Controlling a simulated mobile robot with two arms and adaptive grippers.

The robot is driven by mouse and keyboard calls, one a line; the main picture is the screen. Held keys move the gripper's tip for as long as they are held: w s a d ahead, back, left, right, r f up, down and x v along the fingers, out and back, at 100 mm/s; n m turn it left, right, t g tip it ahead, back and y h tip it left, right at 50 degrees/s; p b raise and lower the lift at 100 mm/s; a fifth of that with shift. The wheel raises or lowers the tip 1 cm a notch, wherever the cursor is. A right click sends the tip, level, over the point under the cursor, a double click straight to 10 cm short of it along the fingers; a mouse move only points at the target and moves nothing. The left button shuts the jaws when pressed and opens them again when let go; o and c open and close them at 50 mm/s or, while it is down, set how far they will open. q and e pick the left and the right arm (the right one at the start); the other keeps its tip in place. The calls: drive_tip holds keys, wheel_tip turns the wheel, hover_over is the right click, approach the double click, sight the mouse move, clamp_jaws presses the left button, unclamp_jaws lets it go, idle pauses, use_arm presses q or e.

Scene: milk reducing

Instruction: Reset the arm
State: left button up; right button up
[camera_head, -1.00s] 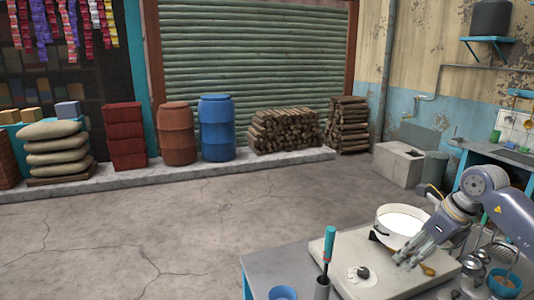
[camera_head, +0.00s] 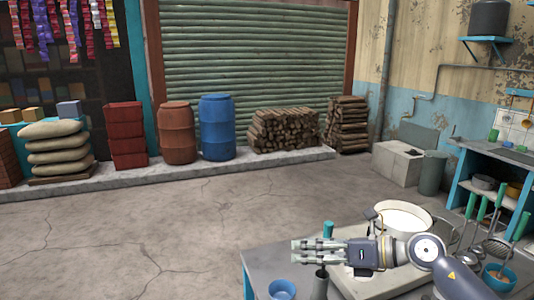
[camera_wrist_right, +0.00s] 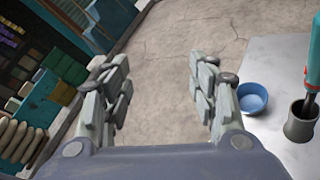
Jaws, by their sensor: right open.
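My right gripper (camera_head: 295,252) reaches left across the worktable in the head view, with its fingers pointing left. Its fingers are apart with nothing between them, as the right wrist view (camera_wrist_right: 159,68) also shows. A white pot (camera_head: 405,209) with white contents sits on the pale stove (camera_head: 366,289), behind my right arm. Part of the pot's front is hidden by the arm. My left gripper does not show.
A blue bowl (camera_head: 282,290) stands at the table's front, beside a grey cup (camera_head: 320,287) holding a teal-handled tool (camera_head: 328,230). Several ladles with green handles stand at the right. Open concrete floor (camera_head: 170,235) lies left of the table.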

drive_tip(key=s+a+r+m+t+y, duration=0.2)
drive_tip(key=a+r+m+t+y, duration=0.1)
drive_tip(key=r+m+t, duration=0.4)
drive_tip(key=s+d+f+m+t+h, duration=0.2)
drive_tip(key=d+f+m+h, duration=0.55)
drive_tip(key=m, duration=0.55)
drive_tip(key=s+d+f+m+t+h, duration=0.1)
drive_tip(key=s+d+f+m+h, duration=0.1)
drive_tip(key=d+f+m+h, duration=0.9)
drive_tip(key=s+a+f+m+g, duration=0.2)
drive_tip(key=s+f+m+g, duration=0.45)
drive_tip(key=s+f, duration=0.45)
drive_tip(key=s+a+f+m+g+y, duration=0.1)
drive_tip(key=s+f+m+g, duration=0.15)
drive_tip(key=s, duration=0.55)
drive_tip(key=s+a+f+m+g+y, duration=0.15)
drive_tip(key=s+g, duration=0.25)
drive_tip(key=s, duration=0.5)
wheel_tip(320, 180, down, 32)
drive_tip(key=n+g+b, duration=0.1)
drive_tip(key=b, duration=0.4)
drive_tip(key=s+d+f+b, duration=0.1)
drive_tip(key=s+f+b, duration=0.1)
drive_tip(key=s+f, duration=0.7)
drive_tip(key=s+d+f+g+b, duration=0.1)
drive_tip(key=s+f+b, duration=0.2)
drive_tip(key=s+f, duration=0.6)
wheel_tip(320, 180, down, 3)
drive_tip(key=shift+d+f, duration=0.2)
drive_tip(key=shift+d, duration=0.2)
